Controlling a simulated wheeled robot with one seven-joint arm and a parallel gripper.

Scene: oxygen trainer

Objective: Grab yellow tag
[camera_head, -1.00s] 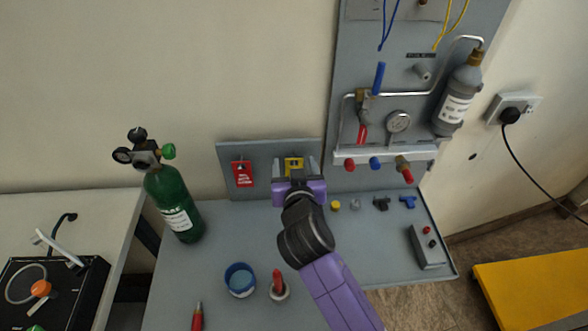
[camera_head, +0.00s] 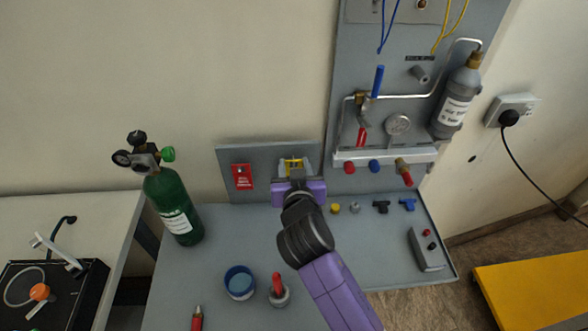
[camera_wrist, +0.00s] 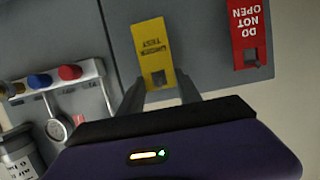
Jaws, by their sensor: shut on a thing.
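The yellow tag (camera_head: 292,163) is at the small grey backboard on the wall, and my gripper (camera_head: 294,168) is shut on it. In the wrist view the yellow tag (camera_wrist: 154,48) has dark lettering that appears upside down, with a dark hole or hook near its lower end. The fingertips of my gripper (camera_wrist: 160,82) lie on either side of that end. The gripper body hides part of the tag in the head view.
A red "do not open" tag (camera_head: 243,176) hangs left of the yellow one. A green cylinder (camera_head: 173,205) stands on the table at the left. A blue cup (camera_head: 240,282) and a red-handled item (camera_head: 278,290) are in front. The gauge panel (camera_head: 398,125) rises at the right.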

